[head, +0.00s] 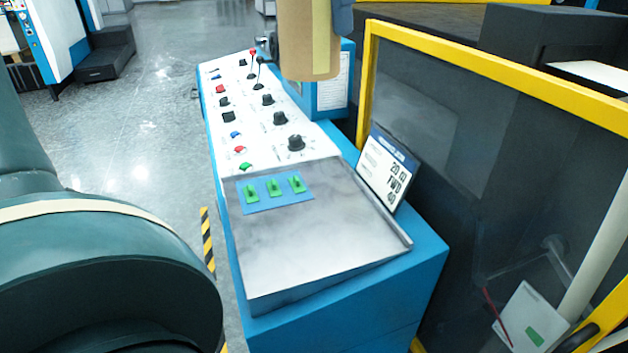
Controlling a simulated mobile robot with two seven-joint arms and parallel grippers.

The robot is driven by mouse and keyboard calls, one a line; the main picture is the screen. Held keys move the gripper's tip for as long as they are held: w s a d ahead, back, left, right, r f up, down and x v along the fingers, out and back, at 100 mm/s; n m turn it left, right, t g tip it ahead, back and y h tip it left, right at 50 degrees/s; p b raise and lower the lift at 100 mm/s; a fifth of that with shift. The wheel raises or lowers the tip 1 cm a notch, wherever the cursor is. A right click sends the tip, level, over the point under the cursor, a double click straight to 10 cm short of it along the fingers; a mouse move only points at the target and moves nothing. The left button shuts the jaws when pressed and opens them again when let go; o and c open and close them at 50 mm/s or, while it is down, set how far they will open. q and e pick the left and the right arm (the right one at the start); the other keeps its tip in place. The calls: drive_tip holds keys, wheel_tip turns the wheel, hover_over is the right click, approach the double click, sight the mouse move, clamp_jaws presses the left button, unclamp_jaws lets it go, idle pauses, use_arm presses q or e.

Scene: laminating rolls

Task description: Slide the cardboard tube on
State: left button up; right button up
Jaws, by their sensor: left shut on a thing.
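The cardboard tube (308,45) is a tan cylinder that hangs upright at the top centre, over the far end of the control panel. Its lower end shows and its upper part is cut off by the picture's top edge. My left arm fills the lower left. The right gripper is not in view. The part the tube slides onto cannot be made out.
A yellow-framed guard (500,62) closes off the right side. Open shiny floor (150,125) lies left.

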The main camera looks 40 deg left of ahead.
use_arm(q)
drive_tip(key=shift+f+b, duration=1.3)
drive_tip(key=shift+f, duration=11.4)
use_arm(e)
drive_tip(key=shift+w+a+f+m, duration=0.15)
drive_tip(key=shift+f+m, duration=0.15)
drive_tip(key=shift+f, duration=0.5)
use_arm(q)
drive_tip(key=shift+f, duration=0.2)
drive_tip(key=o, duration=1)
drive_tip(key=shift+r, duration=0.1)
